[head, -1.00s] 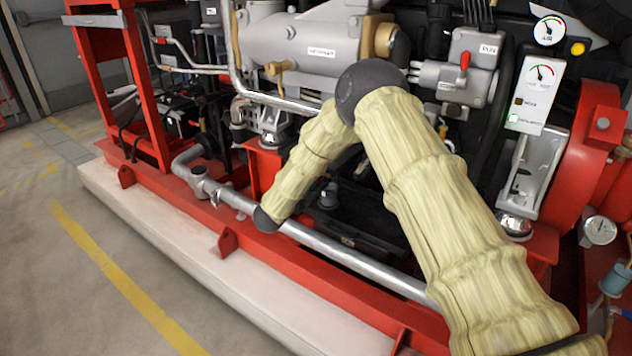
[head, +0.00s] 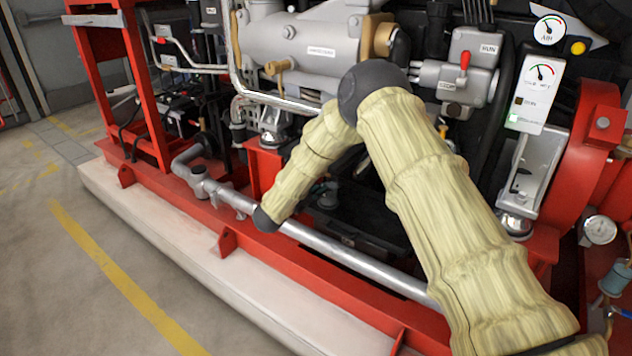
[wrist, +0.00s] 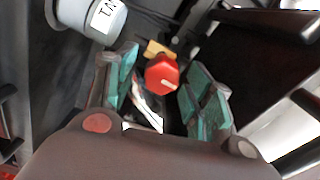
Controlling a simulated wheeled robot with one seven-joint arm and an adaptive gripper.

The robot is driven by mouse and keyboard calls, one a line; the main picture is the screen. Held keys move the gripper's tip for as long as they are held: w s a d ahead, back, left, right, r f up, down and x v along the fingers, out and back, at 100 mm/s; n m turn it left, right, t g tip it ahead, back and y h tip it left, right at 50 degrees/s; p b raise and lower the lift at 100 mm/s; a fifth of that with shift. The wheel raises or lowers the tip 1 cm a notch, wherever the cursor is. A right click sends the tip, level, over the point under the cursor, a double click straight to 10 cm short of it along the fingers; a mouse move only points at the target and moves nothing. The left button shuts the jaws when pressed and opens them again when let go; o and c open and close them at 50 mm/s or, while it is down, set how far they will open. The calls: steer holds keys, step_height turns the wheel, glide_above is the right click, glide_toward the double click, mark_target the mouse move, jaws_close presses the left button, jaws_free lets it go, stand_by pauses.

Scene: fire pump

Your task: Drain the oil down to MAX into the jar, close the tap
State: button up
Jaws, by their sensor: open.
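In the wrist view a red faceted knob (wrist: 162,76) with a white mark sits beside a brass-coloured fitting (wrist: 158,49). It looks like the tap handle, but I cannot be sure. My gripper (wrist: 163,88) is open, its teal-padded fingers to the left and right of the knob with gaps on both sides. A pale shiny piece (wrist: 148,112) lies behind the gap and I cannot tell what it is. In the head view my gripper is hidden. I cannot make out the jar, the oil or the MAX mark in either view.
A grey labelled cylinder (wrist: 92,17) is close to the left finger. Dark bars (wrist: 265,25) run along the right. In the head view a silver pipe (head: 350,258) crosses in front of the engine recess, above the red base frame (head: 300,290). The floor at left is clear.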

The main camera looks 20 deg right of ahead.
steer(key=shift+a, duration=0.1)
steer(key=v, duration=1.2)
